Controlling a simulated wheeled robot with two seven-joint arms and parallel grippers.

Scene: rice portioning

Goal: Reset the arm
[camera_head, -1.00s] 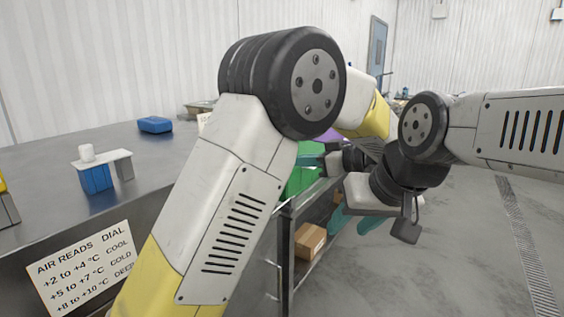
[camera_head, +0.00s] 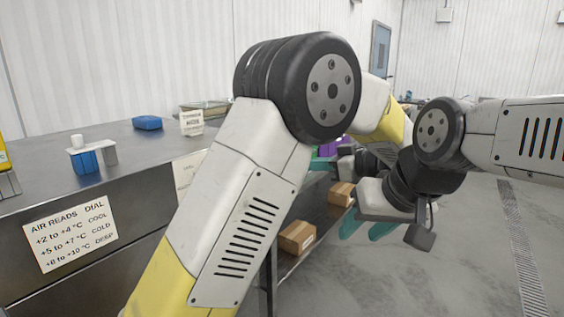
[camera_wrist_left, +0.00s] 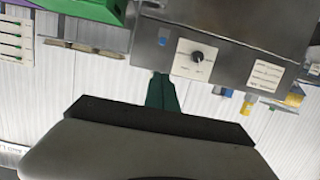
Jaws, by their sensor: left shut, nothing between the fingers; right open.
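My left gripper (camera_wrist_left: 162,92) has its teal fingers shut together with nothing between them in the left wrist view. It points towards a steel box (camera_wrist_left: 225,55) with a black dial, apart from it as far as I can tell. In the head view my left arm's bulky elbow and forearm fill the middle; a bit of teal finger shows beyond it, mostly hidden. My right gripper (camera_head: 367,228) is open and empty, its teal fingers spread and pointing down-left over the aisle, beside the lower shelf.
A steel counter (camera_head: 125,145) runs along the left with a blue block (camera_head: 147,122), a blue container (camera_head: 84,162) under a white bracket, and a label (camera_head: 70,235) on its front. Cardboard boxes (camera_head: 298,237) lie on a low shelf. A purple thing (camera_head: 328,149) is partly hidden. Floor at right is clear.

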